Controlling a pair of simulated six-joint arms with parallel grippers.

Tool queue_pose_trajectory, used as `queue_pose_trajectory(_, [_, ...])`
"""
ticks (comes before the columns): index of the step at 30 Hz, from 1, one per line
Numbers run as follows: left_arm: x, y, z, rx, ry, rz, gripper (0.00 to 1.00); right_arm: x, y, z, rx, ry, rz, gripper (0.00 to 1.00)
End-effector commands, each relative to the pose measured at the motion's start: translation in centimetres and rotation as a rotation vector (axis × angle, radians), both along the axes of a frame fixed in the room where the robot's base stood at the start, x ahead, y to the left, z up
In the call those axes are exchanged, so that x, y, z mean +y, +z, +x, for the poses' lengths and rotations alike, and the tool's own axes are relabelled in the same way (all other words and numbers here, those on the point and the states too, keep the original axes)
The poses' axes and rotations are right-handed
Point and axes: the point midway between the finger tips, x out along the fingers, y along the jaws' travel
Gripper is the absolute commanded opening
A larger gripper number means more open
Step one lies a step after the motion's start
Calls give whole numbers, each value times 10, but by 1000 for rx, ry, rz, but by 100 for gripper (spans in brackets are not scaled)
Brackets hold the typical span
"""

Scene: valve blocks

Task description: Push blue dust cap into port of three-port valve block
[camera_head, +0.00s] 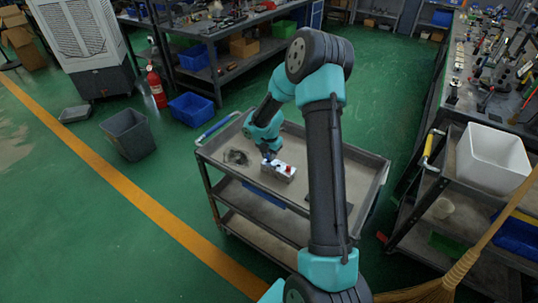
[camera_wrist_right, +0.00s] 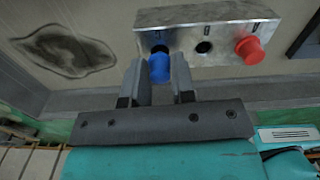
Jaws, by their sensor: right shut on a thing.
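The three-port valve block (camera_wrist_right: 206,40) is a grey metal block; in the head view it sits on the cart top (camera_head: 283,175). A red cap (camera_wrist_right: 250,50) sits at its right port. The middle port (camera_wrist_right: 204,47) is an open dark hole. My right gripper (camera_wrist_right: 158,72) is shut on the blue dust cap (camera_wrist_right: 159,68), directly in front of the left port. A dark part of that port shows above the cap; I cannot tell whether the cap touches it. In the head view my right gripper (camera_head: 269,154) is at the block's left end. My left gripper is not in view.
The grey cart (camera_head: 230,180) has raised edges. A dark stain (camera_wrist_right: 62,50) lies on its top left of the block. A white bin (camera_head: 492,160) stands on another cart at right.

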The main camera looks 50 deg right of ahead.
Motion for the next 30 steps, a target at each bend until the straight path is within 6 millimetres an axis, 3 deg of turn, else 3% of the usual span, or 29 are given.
queue_pose_trajectory(30, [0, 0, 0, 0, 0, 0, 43, 0, -10, 0, 1, 0, 0, 7])
